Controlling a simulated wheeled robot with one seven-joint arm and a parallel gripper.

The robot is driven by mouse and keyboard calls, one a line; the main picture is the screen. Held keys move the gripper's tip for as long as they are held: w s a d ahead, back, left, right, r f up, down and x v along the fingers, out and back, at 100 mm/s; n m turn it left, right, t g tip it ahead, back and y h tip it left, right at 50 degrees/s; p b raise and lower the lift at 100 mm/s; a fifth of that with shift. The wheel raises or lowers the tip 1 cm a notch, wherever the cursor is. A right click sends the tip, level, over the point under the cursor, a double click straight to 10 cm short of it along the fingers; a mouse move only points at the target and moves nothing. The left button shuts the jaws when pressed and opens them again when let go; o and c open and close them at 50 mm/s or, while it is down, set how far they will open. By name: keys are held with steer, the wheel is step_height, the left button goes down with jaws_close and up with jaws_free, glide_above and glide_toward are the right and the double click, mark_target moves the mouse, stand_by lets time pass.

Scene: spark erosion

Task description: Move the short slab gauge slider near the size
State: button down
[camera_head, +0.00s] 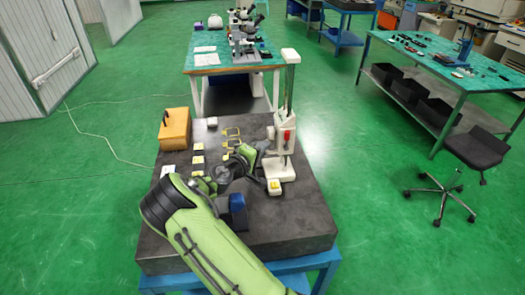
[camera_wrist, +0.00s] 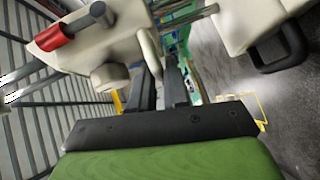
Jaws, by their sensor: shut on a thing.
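The gauge is a tall stand with a column (camera_head: 290,90) and a white base (camera_head: 281,170), at the right of the dark slab table. Its white slider (camera_head: 285,139) with a red part sits low on the column, above the base. In the wrist view, the slider (camera_wrist: 82,52) fills the upper left, with a red-tipped pin and a round knob. Rods run from it to another white part (camera_wrist: 255,18) at the right. My gripper (camera_head: 262,146) is at the slider's left side. In the wrist view, my gripper (camera_wrist: 162,62) has its dark fingers close together at the slider's edge; the exact contact is hard to see.
On the dark table (camera_head: 285,225) are a wooden box (camera_head: 174,128), several small yellow-labelled blocks (camera_head: 198,158), yellow frames (camera_head: 231,131) and a small white block (camera_head: 275,187) before the base. The front right of the table is clear. A stool (camera_head: 475,150) stands farther right.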

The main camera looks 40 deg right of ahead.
steer(key=c, duration=1.2)
jaws_free()
steer(key=shift+o, duration=0.2)
steer(key=shift+a, duration=0.1)
steer(key=v, duration=1.5)
steer(key=shift+a+b, duration=0.3)
steer(key=shift+b, duration=0.1)
steer(key=shift+s, duration=0.15)
